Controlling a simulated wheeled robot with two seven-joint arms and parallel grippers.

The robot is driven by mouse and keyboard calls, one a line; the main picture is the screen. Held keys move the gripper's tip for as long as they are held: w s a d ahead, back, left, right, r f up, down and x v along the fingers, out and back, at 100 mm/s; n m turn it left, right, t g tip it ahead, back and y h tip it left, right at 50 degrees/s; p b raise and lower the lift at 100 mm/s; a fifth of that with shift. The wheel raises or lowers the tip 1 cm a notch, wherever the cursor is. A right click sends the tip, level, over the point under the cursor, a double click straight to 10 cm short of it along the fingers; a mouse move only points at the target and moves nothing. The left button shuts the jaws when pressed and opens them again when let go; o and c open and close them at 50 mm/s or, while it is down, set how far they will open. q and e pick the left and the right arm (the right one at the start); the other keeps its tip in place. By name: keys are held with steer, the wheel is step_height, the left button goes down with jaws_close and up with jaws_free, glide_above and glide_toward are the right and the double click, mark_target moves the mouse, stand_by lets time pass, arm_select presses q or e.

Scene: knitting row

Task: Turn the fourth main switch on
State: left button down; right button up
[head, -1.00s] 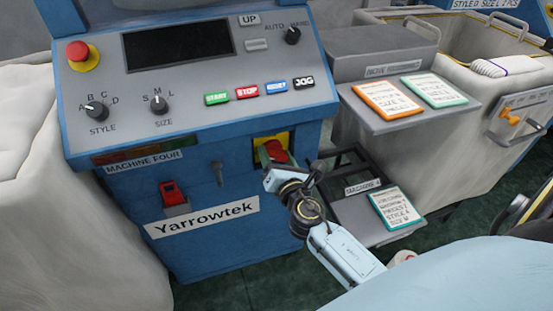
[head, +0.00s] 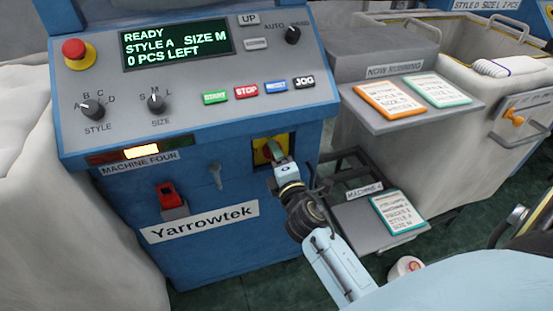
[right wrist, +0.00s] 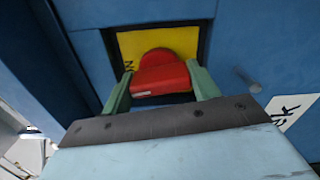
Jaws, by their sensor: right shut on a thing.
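The main switch of machine four is a red rotary handle on a yellow plate (head: 260,154), set in a dark recess on the blue cabinet front. In the right wrist view the red handle (right wrist: 161,77) sits between the two green fingers of my right gripper (right wrist: 161,84), which is shut on it. In the head view my right gripper (head: 276,151) covers most of the handle. The display (head: 177,47) is lit and reads READY, STYLE A, SIZE M, 0 PCS LEFT. An amber lamp (head: 141,152) glows above the MACHINE FOUR label (head: 139,164). My left gripper is not in view.
A red emergency button (head: 75,50) and the STYLE (head: 93,109) and SIZE (head: 156,102) knobs are on the panel. A red switch (head: 168,195) is lower on the cabinet. A shelf (head: 400,122) with cards and a lower card tray (head: 365,225) stand right of the gripper.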

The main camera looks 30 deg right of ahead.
steer(key=shift+m, duration=0.8)
steer(key=o, duration=0.7)
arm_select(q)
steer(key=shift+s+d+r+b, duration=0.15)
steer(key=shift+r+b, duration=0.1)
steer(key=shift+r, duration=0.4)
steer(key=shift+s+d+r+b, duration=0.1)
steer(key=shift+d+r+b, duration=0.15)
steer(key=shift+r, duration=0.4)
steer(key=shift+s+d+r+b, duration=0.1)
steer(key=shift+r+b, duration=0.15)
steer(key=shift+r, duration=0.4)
arm_select(e)
steer(key=v, duration=1.3)
steer(key=shift+s, duration=0.2)
